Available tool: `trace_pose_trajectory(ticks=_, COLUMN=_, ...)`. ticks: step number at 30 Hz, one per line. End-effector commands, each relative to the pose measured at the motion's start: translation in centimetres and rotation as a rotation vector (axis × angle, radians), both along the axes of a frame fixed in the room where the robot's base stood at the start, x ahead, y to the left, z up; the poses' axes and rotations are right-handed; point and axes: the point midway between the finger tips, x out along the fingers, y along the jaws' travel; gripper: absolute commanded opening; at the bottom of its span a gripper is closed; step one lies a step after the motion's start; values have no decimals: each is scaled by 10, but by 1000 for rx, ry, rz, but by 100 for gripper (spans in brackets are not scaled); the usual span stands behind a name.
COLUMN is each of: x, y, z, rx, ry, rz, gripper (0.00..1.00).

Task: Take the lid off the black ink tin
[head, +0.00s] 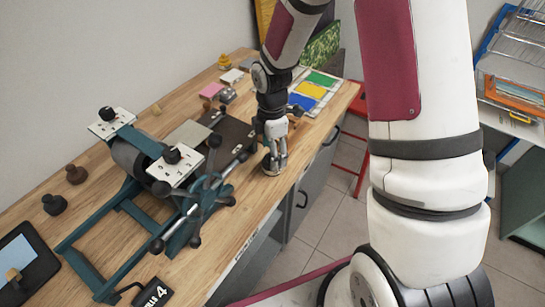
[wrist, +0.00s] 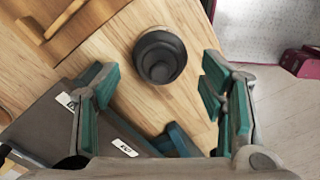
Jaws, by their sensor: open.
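A round dark tin (wrist: 160,70) stands on the wooden bench in the wrist view, with a smaller dark round top (wrist: 159,50). I take it for the black ink tin with its lid on; I can read no label on it. My gripper (wrist: 160,92) is open and empty, its teal-padded fingers wide apart on the left and right. The tin is between and ahead of the fingers, touching neither. In the head view my gripper (head: 274,168) points down over the bench's front edge, and I cannot make out the tin clearly there.
A teal press with a spoked handwheel (head: 203,193) stands left of my gripper. A dark board (head: 232,133) lies close behind it. Blue, yellow and green sheets (head: 312,90) lie farther back. The bench ends at the right.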

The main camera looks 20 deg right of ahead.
Motion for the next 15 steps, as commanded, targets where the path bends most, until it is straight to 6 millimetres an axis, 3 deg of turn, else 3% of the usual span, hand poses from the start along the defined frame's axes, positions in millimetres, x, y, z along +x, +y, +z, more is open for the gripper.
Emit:
trace_pose_trajectory(ticks=3, x=0, y=0, z=-9, rx=0, ry=1, rz=1, gripper=64)
trace_pose_trajectory(ticks=11, x=0, y=0, z=-11, rx=-1, ry=-1, rz=0, gripper=62)
trace_pose_trajectory(ticks=15, x=0, y=0, z=-11, rx=0, ry=-1, rz=0, gripper=30)
